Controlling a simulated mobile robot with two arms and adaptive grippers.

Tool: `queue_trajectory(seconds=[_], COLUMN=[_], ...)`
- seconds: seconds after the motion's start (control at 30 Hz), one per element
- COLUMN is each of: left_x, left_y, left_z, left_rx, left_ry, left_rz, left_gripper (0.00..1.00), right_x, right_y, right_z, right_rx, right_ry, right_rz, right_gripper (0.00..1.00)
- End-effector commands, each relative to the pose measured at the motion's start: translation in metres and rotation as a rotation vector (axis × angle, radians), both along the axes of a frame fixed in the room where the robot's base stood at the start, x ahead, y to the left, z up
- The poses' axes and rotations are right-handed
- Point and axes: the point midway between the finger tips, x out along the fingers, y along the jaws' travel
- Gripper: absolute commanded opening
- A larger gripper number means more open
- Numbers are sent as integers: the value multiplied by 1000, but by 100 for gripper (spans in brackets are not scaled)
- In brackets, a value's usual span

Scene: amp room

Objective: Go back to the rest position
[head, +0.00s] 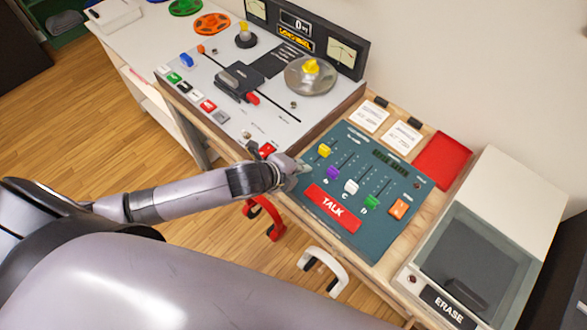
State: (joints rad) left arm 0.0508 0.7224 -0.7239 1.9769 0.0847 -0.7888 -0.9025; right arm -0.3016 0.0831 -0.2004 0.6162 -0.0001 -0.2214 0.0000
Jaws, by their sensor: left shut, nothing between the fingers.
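My left gripper (299,172) is shut and empty. Its arm comes in from the left and reaches to the left edge of the teal fader panel (312,215). The gripper is at that edge, near the yellow fader knob (324,150); I cannot tell whether it touches the panel. The panel also has purple, white and green fader knobs, an orange switch (399,208) and a red TALK button (332,208). My right gripper is not in view.
A tape machine (225,125) stands behind and left of the panel. A box marked ERASE (448,306) with a dark lid stands at the right. Red headphones (274,228) and a white hook (335,268) hang at the front edge. Wooden floor (130,150) is clear at left.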

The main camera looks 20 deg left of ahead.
Motion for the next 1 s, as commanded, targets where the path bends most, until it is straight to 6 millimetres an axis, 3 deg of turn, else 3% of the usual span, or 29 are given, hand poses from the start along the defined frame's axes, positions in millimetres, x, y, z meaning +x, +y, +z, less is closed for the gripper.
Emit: queue_trajectory(seconds=[0.17,0.57,0.67,0.77,1.0], left_x=[-17,-25,-38,-60,-117], left_y=[6,4,-7,-14,6], left_z=[15,21,25,29,30], left_rx=[1,-25,-125,-283,-548], left_ry=[2,15,73,180,402], left_rz=[-1,27,145,373,913], left_gripper=[0,0,0,0,0], right_x=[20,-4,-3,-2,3], right_y=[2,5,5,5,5], right_z=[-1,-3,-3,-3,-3], right_rx=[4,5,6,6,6], right_ry=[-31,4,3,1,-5], right_rz=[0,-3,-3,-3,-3], right_gripper=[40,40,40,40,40])
